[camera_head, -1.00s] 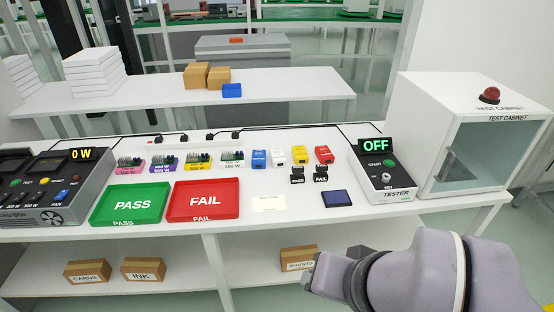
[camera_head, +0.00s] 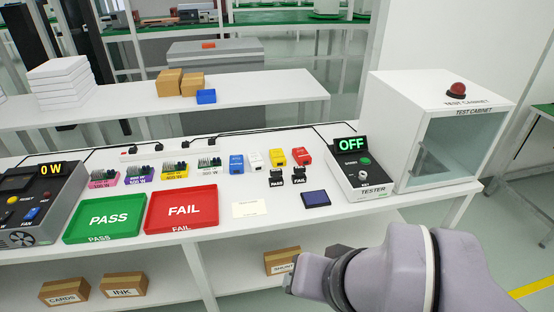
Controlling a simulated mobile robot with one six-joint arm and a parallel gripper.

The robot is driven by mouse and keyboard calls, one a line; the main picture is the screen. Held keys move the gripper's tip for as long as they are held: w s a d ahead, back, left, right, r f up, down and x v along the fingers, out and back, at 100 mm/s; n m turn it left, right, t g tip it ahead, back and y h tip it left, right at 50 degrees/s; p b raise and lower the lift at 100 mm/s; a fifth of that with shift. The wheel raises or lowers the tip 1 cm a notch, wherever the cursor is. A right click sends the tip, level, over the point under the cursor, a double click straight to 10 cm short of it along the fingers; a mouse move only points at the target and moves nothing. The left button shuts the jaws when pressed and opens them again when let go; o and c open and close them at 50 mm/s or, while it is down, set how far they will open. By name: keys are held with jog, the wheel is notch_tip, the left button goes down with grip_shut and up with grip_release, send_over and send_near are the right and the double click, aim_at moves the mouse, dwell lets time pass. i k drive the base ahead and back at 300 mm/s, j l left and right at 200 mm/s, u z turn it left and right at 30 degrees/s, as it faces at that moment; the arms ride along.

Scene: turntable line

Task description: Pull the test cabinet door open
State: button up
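The test cabinet (camera_head: 398,113) is a white box with a red dome lamp (camera_head: 456,90) on top, at the right end of the white table. Its door (camera_head: 455,150) is a glass pane in a white frame on the front and looks shut. A small light handle (camera_head: 434,178) shows low on the door. My gripper (camera_head: 296,282) is low in front of the table, left of and well below the cabinet, touching nothing that I can see. Its fingers are small and partly hidden by my wrist, so I cannot tell if it is open.
The tester (camera_head: 362,173), reading OFF, stands just left of the cabinet. Green PASS (camera_head: 76,228) and red FAIL (camera_head: 154,219) trays and small boards lie farther left. Cardboard boxes sit on the lower shelf. The floor right of the table is mostly clear.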

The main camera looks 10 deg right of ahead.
aim_at(510, 108)
jog(key=z, duration=1.45)
